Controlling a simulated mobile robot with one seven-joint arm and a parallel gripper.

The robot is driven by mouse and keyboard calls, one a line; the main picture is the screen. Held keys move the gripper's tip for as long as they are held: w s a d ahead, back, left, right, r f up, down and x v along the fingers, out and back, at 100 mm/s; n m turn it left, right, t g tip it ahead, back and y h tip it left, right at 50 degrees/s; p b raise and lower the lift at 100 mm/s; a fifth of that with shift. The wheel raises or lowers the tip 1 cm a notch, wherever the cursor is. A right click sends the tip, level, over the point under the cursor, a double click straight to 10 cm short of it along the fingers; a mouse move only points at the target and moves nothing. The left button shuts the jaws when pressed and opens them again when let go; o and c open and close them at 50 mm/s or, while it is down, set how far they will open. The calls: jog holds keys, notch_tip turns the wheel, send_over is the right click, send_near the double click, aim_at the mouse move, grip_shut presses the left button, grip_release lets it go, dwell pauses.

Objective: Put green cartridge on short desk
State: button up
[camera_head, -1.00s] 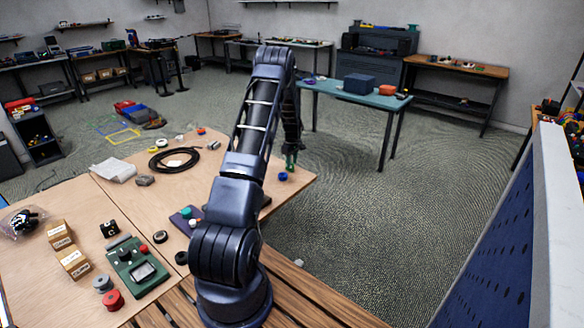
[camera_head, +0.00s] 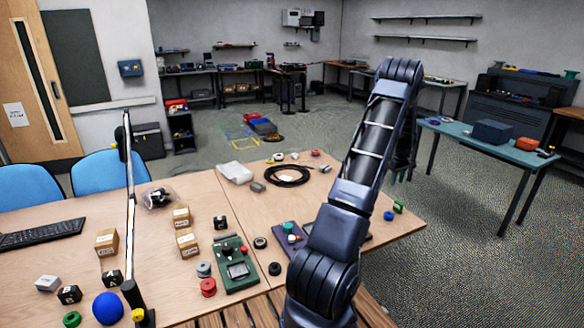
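A small green block (camera_head: 398,206), which may be the green cartridge, shows at the right edge of the wooden desk (camera_head: 340,200), beside a blue round piece. My gripper (camera_head: 401,176) hangs at the end of my arm, mostly hidden behind the arm links, above and close to the green block in the picture. Its fingers are too small and dark to tell open from shut, and I cannot tell whether it touches the block. A teal table (camera_head: 468,135) stands at the right; I cannot tell which desk is the short one.
The wooden desk holds a black cable coil (camera_head: 288,175), a green device (camera_head: 236,268), several small boxes and a keyboard (camera_head: 42,233). A dark blue box (camera_head: 492,132) and an orange item (camera_head: 527,144) sit on the teal table. Open carpet (camera_head: 450,245) lies between the desks.

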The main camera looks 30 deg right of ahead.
jog(key=w+a+r, duration=0.4)
jog(key=a+r, duration=0.3)
jog(key=a, duration=0.1)
jog(key=w+a+r, duration=0.4)
jog(key=a+r, duration=0.4)
jog(key=a, duration=0.1)
jog(key=s+a+r+t, duration=0.1)
jog(key=a+r, duration=0.4)
jog(key=a, duration=0.5)
jog(key=s+a+r+t+h, duration=0.15)
jog(key=a+r, duration=0.35)
jog(key=a, duration=0.5)
jog(key=s+a+r, duration=0.2)
jog(key=a+r, duration=0.3)
jog(key=a, duration=0.5)
jog(key=s+a+t+y, duration=0.1)
jog(key=s+a+t, duration=0.1)
jog(key=s+a, duration=1.8)
jog(key=shift+s+a+y, duration=0.35)
jog(key=shift+s+a, duration=0.05)
jog(key=shift+s, duration=0.05)
dwell(0.9)
